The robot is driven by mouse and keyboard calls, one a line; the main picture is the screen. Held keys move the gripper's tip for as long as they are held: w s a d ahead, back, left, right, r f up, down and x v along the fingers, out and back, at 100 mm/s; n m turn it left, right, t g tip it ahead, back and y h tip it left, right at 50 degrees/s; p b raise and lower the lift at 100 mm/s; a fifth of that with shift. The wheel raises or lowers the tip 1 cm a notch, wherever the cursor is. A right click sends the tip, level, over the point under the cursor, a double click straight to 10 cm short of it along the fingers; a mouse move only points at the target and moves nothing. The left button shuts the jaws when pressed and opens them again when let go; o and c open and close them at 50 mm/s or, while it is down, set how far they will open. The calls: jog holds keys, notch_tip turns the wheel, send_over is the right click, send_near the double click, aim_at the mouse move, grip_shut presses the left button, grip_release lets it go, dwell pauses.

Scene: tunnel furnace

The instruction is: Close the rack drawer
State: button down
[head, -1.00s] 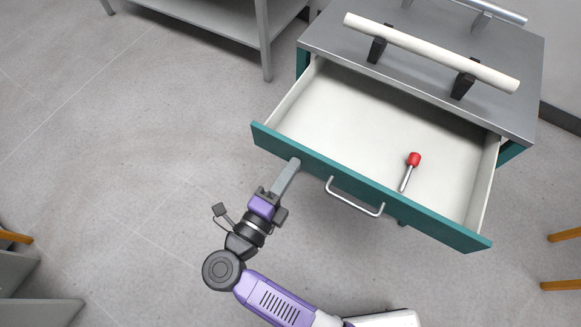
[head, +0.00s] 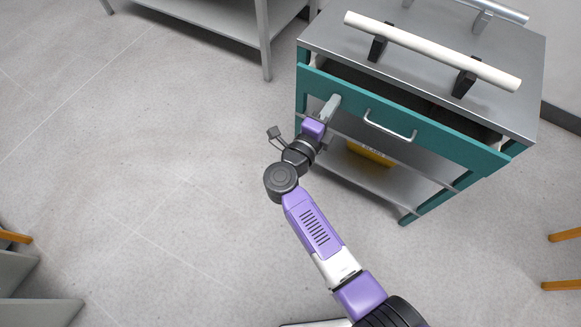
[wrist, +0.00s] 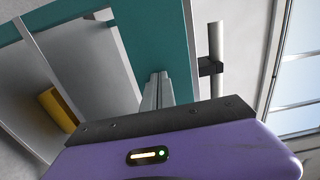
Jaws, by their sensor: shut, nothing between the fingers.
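The rack drawer (head: 445,142) has a teal front with a metal bar handle (head: 390,128). The rack (head: 420,60) has a grey top and a teal frame. My gripper (head: 335,101) is shut and empty, its fingertips at the left part of the drawer front, left of the handle. In the wrist view the shut fingers (wrist: 158,88) reach to the teal drawer front (wrist: 150,40); whether they touch it I cannot tell. The drawer's inside is mostly hidden.
A yellow object (head: 368,153) lies on the rack's lower shelf. A grey table (head: 225,25) stands at the back left.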

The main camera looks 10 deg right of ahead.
jog(key=x, duration=0.6)
jog(key=shift+b, duration=0.35)
jog(key=shift+w+d+r, duration=0.1)
jog(key=shift+w+d, duration=0.15)
jog(key=shift+w, duration=0.05)
